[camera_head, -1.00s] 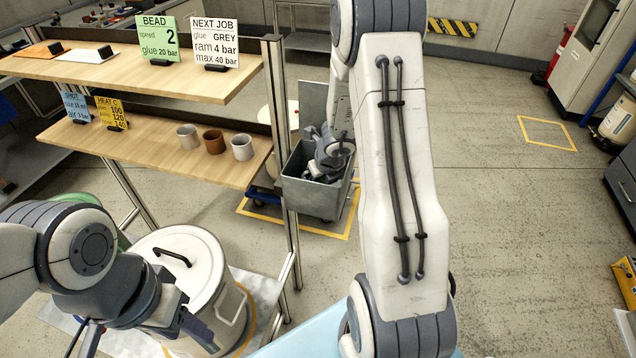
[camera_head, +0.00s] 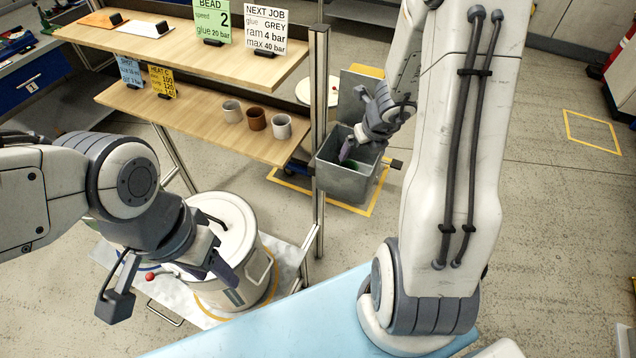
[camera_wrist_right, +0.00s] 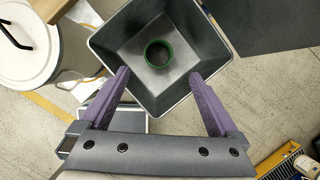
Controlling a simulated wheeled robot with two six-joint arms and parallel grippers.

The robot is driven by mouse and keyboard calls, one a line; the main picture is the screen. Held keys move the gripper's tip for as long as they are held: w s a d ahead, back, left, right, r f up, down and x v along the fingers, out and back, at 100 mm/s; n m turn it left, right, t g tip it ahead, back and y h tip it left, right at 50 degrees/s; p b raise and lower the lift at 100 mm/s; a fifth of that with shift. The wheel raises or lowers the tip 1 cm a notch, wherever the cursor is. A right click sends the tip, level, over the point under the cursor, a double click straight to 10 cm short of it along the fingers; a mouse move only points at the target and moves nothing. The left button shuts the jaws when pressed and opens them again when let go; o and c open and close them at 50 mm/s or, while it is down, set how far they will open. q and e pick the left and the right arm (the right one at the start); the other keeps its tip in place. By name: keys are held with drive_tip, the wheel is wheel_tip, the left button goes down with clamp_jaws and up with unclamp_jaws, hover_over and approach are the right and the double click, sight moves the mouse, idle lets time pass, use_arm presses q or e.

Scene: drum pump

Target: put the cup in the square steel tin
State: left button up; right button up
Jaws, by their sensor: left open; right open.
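The square steel tin (camera_head: 345,183) stands open on the floor trolley beyond the shelf; it also shows in the right wrist view (camera_wrist_right: 112,46). A green-rimmed round cup (camera_wrist_right: 158,54) is inside the tin, its opening facing the camera and apart from its walls. In the head view only a bit of green shows in the tin. My right gripper (camera_head: 354,146) is over the tin's mouth, open and empty; in the right wrist view its purple fingers (camera_wrist_right: 159,76) are spread with the cup beyond their tips. My left gripper (camera_head: 170,284) is open and empty near the white drum.
A white lidded drum (camera_head: 225,245) stands at front left. A wooden shelf rack (camera_head: 180,103) carries two grey cups (camera_head: 232,110) and a brown cup (camera_head: 256,119), with a metal post (camera_head: 319,130) beside the tin. The floor at right is largely clear.

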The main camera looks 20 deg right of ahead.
drive_tip(key=s+a+r+n+g+y, duration=0.15)
drive_tip(key=a+r+n, duration=0.25)
drive_tip(key=a+n, duration=0.6)
drive_tip(key=s+a+r+n+t+y, duration=0.1)
drive_tip(key=a+r+n+y, duration=0.25)
drive_tip(key=a+n, duration=0.55)
drive_tip(key=s+a+r+n+g+h, duration=0.2)
drive_tip(key=s+a+n, duration=0.2)
drive_tip(key=s+n, duration=0.6)
drive_tip(key=s+a+r+n+g+h, duration=0.1)
drive_tip(key=s+a+n, duration=0.3)
drive_tip(key=s+n, duration=0.5)
drive_tip(key=r+n+g, duration=0.1)
drive_tip(key=n, duration=0.5)
drive_tip(key=shift+s+a+r+h, duration=0.4)
